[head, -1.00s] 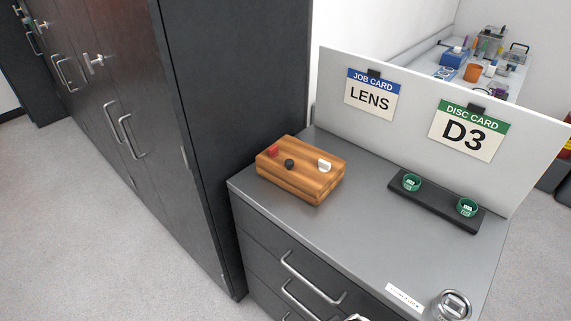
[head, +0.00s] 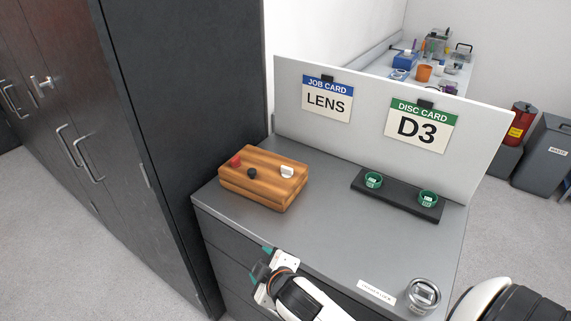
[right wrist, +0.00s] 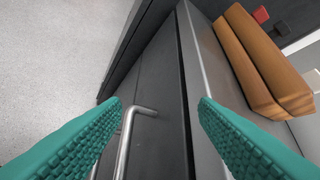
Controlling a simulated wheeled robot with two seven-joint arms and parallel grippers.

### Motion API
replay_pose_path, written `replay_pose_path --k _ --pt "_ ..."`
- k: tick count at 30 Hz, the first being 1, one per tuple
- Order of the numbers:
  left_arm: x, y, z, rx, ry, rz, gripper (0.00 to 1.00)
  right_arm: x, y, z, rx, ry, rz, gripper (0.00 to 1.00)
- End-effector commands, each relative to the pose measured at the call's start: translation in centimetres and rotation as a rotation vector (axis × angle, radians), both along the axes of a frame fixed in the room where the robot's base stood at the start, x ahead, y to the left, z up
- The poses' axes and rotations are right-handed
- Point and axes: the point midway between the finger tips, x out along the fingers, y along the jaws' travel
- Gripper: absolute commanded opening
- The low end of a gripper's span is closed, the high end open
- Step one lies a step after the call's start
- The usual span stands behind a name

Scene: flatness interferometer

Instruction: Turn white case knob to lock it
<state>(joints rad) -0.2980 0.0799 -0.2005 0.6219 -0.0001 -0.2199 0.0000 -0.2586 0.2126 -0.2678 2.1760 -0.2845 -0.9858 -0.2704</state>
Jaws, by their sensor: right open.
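The wooden case (head: 262,190) sits on the grey cabinet top at its left end. Its upper face carries a white knob (head: 287,171) at the right, a black knob (head: 252,173) in the middle and a red knob (head: 235,161) at the left. My right gripper (head: 262,263) is in front of the case and apart from it, by the cabinet's front edge. In the right wrist view its green fingers (right wrist: 160,104) are open and empty, with a drawer handle showing between them. The case (right wrist: 250,60) is at upper right there. My left gripper is out of view.
A black tray (head: 398,201) with two green ring-shaped discs lies right of the case. A panel (head: 370,145) with LENS and D3 cards stands behind. A round metal-and-glass item (head: 423,294) is at front right. A tall dark cabinet (head: 190,120) stands close on the left.

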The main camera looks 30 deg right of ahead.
Motion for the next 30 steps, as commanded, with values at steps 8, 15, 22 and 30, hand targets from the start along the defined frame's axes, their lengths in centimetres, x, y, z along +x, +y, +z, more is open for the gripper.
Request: replay_pose_path --k 8,15,22,30 --pt "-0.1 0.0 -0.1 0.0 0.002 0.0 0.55 11.0 4.8 11.2 -0.532 -0.584 0.374 0.55" --pt "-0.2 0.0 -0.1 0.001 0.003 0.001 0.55 14.6 13.1 19.7 -1.261 -1.171 0.797 0.55" --pt "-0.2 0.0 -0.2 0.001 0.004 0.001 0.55 15.6 16.2 19.2 -2.022 -1.603 1.29 0.55" --pt "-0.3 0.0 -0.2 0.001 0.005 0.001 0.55 19.2 2.6 16.0 1.575 1.04 -1.427 0.55"
